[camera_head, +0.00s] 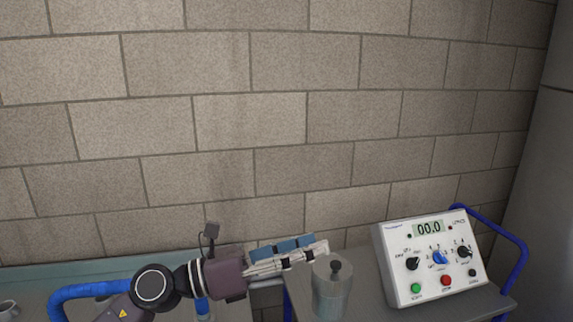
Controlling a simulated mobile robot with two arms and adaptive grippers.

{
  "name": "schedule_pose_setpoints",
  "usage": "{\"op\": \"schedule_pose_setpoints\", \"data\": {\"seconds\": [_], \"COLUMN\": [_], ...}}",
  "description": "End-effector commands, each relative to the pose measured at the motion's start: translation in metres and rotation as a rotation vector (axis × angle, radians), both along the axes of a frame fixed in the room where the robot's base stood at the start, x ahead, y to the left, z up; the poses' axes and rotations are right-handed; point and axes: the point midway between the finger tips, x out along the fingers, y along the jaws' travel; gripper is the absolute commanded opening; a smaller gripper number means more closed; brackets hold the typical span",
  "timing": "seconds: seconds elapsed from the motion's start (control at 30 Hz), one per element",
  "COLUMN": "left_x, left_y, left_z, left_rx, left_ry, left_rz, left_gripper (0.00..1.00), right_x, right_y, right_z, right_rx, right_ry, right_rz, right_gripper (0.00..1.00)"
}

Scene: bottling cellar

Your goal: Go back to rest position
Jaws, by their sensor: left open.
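My left gripper (318,249) comes in from the left, near the bottom middle of the head view. It is open, with its fingertips at the upper left edge of a grey cylindrical container (332,294) with a dark knob on its lid. I cannot tell whether the fingertips touch the container. Nothing shows clearly between the fingers. A blue object (283,246) lies behind the fingers, partly hidden by them. My right gripper is not in view.
A white control box (428,258) with a display reading 00.0, knobs and buttons stands right of the container on a grey cart top (478,303) with a blue handle (517,252). A block wall (290,120) closes the back.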

Motion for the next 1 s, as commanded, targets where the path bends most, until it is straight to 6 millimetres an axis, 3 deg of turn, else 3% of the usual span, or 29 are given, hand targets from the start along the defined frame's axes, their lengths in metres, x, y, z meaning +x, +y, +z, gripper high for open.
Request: {"op": "schedule_pose_setpoints", "data": {"seconds": [0.13, 0.23, 0.37, 0.47, 0.57, 0.67, 0.8, 1.0], "left_x": [0.012, 0.029, 0.044, 0.04, 0.019, -0.017, -0.084, -0.174], "left_y": [0.029, 0.07, 0.132, 0.177, 0.21, 0.232, 0.247, 0.248], "left_z": [0.028, 0.02, -0.028, -0.09, -0.157, -0.22, -0.297, -0.357], "left_rx": [-0.444, -0.717, -1.043, -1.264, -1.439, -1.582, -1.727, -1.827], "left_ry": [0.295, 0.516, 0.828, 1.069, 1.286, 1.485, 1.73, 1.964], "left_rz": [0.144, 0.267, 0.459, 0.628, 0.801, 0.977, 1.231, 1.527], "left_gripper": [0.43, 0.43, 0.43, 0.43, 0.43, 0.43, 0.43, 0.43], "right_x": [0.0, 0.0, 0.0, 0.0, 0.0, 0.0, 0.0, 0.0], "right_y": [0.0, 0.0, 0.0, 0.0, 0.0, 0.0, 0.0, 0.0], "right_z": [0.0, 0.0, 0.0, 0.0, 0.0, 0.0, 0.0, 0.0], "right_rx": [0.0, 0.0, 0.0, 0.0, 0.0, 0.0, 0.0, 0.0], "right_ry": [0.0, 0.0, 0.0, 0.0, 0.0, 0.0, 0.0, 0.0], "right_rz": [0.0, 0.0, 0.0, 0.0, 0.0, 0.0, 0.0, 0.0], "right_gripper": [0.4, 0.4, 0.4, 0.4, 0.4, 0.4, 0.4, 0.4]}}
